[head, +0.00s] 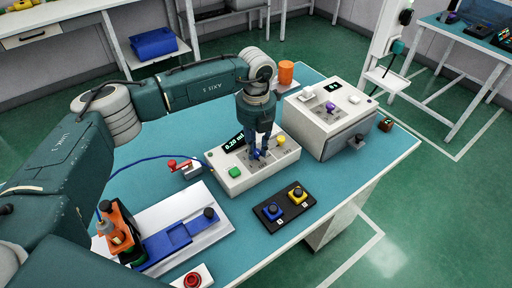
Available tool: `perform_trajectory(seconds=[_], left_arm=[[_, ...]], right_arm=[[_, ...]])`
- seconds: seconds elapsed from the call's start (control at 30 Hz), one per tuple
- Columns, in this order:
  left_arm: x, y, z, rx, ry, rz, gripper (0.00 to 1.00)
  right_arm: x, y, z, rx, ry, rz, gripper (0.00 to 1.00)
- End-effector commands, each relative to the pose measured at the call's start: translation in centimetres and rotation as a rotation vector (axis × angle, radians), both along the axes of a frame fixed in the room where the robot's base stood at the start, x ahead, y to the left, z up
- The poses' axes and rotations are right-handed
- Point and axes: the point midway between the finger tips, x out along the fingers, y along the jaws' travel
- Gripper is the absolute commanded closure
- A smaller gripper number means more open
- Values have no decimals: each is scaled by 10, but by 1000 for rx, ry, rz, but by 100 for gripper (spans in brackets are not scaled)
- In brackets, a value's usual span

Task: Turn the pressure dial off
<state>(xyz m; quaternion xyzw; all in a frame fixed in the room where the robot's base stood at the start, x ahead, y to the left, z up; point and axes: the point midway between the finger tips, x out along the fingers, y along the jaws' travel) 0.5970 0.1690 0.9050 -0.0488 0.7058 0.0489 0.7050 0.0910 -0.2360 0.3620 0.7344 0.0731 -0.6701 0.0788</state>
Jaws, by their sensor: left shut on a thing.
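A white control box (232,187) stands on the teal table, with a small dark display (234,142) that seems to read 0.20 and a unit too small to be sure of. A blue dial (257,154) sits on its top, between a green button (234,172) and a yellow button (281,139). My left gripper (257,151) points down from above and is shut on the blue dial, its fingers hiding part of it. The dial's pointer setting cannot be read. My right gripper is not in view.
A larger white-and-grey box (345,130) with a purple dial (330,107) stands close to the right. A black pad (284,207) with blue and yellow knobs lies in front. An orange cylinder (286,73) is behind; a blue slide fixture (168,241) is front left.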

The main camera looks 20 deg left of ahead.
Motion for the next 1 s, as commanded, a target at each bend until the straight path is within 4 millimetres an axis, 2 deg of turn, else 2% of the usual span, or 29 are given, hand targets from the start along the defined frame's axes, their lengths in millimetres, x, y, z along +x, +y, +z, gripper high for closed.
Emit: perform_trajectory(seconds=[0.03,0.07,0.13,0.43,0.57,1.0], left_arm=[[2,0,2,-1,-6,3,100],[2,0,2,-1,-6,3,73],[2,0,2,-1,-6,2,59],[1,0,2,-1,-2,0,58],[2,0,12,-1,-5,0,58],[2,0,98,-2,-6,1,58]], right_arm=[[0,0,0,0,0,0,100],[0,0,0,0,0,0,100],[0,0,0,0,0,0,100],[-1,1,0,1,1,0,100],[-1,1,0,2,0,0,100],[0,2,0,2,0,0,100]])
